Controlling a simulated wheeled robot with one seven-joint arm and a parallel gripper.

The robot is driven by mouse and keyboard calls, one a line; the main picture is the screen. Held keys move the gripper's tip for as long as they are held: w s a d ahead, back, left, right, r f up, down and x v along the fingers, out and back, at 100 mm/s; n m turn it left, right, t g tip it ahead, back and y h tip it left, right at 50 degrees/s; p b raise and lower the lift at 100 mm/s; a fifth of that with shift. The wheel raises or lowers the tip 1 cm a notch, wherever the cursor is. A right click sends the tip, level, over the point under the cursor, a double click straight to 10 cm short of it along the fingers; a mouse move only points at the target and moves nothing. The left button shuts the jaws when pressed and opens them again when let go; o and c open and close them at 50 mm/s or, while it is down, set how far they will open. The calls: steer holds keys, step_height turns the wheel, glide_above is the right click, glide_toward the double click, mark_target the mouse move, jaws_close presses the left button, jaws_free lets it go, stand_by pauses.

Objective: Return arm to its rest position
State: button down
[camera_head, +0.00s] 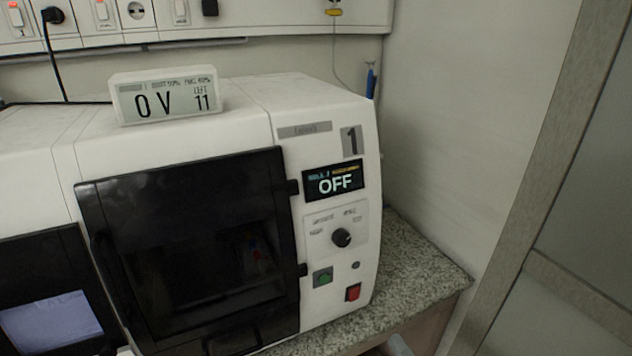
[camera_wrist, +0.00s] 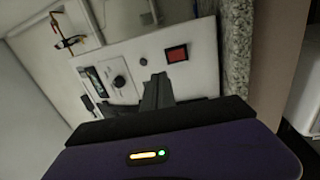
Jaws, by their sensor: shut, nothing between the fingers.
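My gripper (camera_wrist: 158,92) shows in the wrist view, its dark fingers together and empty. It points at the front panel of a white machine, between the dial and the red button, and I cannot tell whether it touches. In the head view the white machine (camera_head: 246,113) stands on a speckled counter with its dark door (camera_head: 190,240) closed. Its small display (camera_head: 334,181) reads OFF. The panel has a black dial (camera_head: 341,237), a green button (camera_head: 323,277) and a red button (camera_head: 353,292); the red button also shows in the wrist view (camera_wrist: 177,54). The gripper is not clearly visible in the head view.
A second machine with a screen (camera_head: 52,322) stands at the left. The granite counter (camera_head: 425,262) ends at the right, near a wall and a framed panel (camera_head: 575,285).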

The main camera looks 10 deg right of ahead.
steer(key=s+d+r+m+t+h, duration=0.2)
steer(key=s+d+r+m+h, duration=0.15)
steer(key=s+r+m, duration=0.4)
steer(key=s+a+r+m+g+h, duration=0.1)
steer(key=s+a+m+g, duration=0.2)
steer(key=s+m, duration=0.4)
steer(key=s+a+r+m+g+h, duration=0.1)
steer(key=s+m, duration=0.5)
steer(key=s, duration=1.4)
steer(key=shift+s+a+m+g, duration=0.15)
steer(key=shift+a+m+g, duration=0.2)
steer(key=shift+a+g, duration=0.65)
